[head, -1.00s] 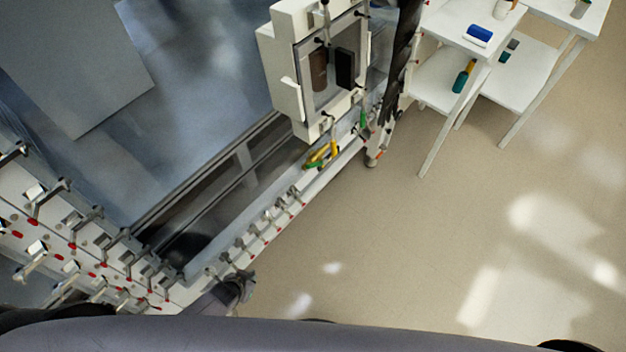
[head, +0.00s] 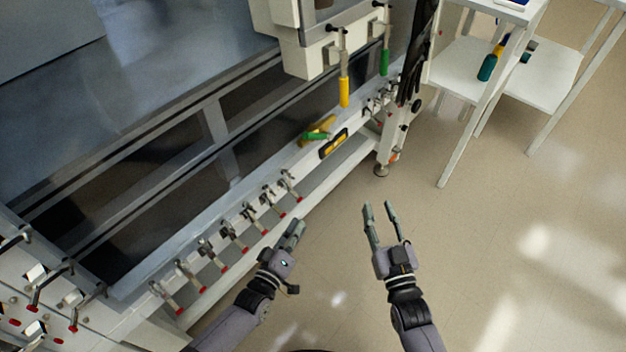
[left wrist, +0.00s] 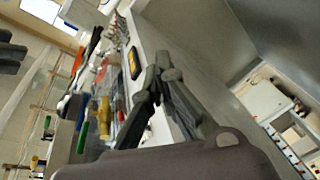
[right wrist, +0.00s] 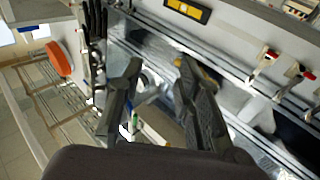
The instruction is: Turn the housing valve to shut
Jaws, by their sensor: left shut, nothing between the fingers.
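A white housing (head: 325,50) stands at the top centre of the head view. A valve lever with a yellow handle (head: 344,92) hangs down at its front, and one with a green handle (head: 384,62) hangs to its right. I cannot tell which is the housing valve. A yellow and green lever (head: 318,132) shows on the ledge below. My left gripper (head: 295,230) is shut and empty beside the front rail, below and left of these handles. My right gripper (head: 379,207) is open and empty over the floor, below the handles and apart from them.
Several small red-tipped levers (head: 228,230) line the front rail near my left gripper. A black and yellow plate (head: 333,143) is on the rail's front. Black hoses (head: 415,60) hang at the right end. White tables (head: 455,68) stand at right. The floor (head: 500,250) is open.

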